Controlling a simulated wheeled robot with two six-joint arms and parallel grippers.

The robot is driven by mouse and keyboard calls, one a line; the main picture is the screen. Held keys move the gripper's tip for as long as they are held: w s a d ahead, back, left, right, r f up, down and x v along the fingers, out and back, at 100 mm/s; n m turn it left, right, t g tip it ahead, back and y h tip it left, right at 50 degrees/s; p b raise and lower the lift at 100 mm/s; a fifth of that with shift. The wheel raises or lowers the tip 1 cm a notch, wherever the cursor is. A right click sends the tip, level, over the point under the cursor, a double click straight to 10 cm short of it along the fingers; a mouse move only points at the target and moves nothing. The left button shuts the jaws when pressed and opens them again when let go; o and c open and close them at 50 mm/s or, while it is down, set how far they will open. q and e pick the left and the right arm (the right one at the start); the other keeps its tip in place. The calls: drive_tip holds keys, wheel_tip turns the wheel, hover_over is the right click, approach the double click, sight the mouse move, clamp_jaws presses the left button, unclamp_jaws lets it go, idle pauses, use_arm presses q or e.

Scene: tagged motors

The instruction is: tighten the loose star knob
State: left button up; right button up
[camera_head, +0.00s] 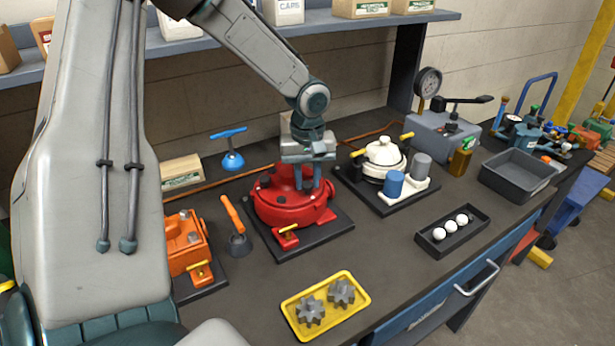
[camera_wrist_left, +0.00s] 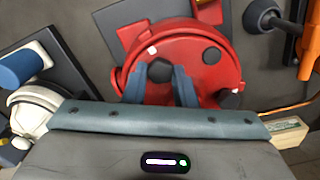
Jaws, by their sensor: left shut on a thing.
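A red round motor housing (camera_head: 283,212) sits on a dark base plate in the middle of the bench. My left gripper (camera_head: 308,188) reaches down onto its top from above. In the left wrist view, the gripper's fingers (camera_wrist_left: 161,84) are shut on a dark star knob (camera_wrist_left: 160,70) on the red housing. The fingers partly hide this knob, so its seating is hard to judge. Another dark knob (camera_wrist_left: 228,98) and a dark knob (camera_wrist_left: 211,55) stand on the same housing, beside the fingers. My right gripper is not in view.
An orange unit (camera_head: 184,245) stands left and a white unit (camera_head: 384,157) right of the red housing. A blue-handled tool (camera_head: 231,158) stands behind. A yellow tray (camera_head: 327,307) with gears and a black tray (camera_head: 450,232) with white balls lie in front.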

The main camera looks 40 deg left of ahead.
use_arm(q)
drive_tip(key=shift+m, duration=0.3)
drive_tip(key=m+p, duration=0.1)
drive_tip(key=m, duration=0.2)
drive_tip(key=shift+r+p, duration=0.1)
drive_tip(key=shift+p, duration=0.25)
drive_tip(key=m+p, duration=0.1)
drive_tip(key=m, duration=0.3)
drive_tip(key=m+p, duration=0.1)
drive_tip(key=m, duration=0.4)
drive_tip(key=shift+w+m, duration=0.1)
drive_tip(key=shift+m, duration=0.2)
drive_tip(key=m, duration=0.3)
drive_tip(key=shift+m+p, duration=0.3)
drive_tip(key=m, duration=0.3)
drive_tip(key=shift+w+a+m, duration=0.1)
drive_tip(key=shift+m, duration=0.2)
drive_tip(key=m+p, duration=0.1)
drive_tip(key=m, duration=0.2)
drive_tip(key=shift+r+m, duration=0.1)
drive_tip(key=shift+m, duration=2.1)
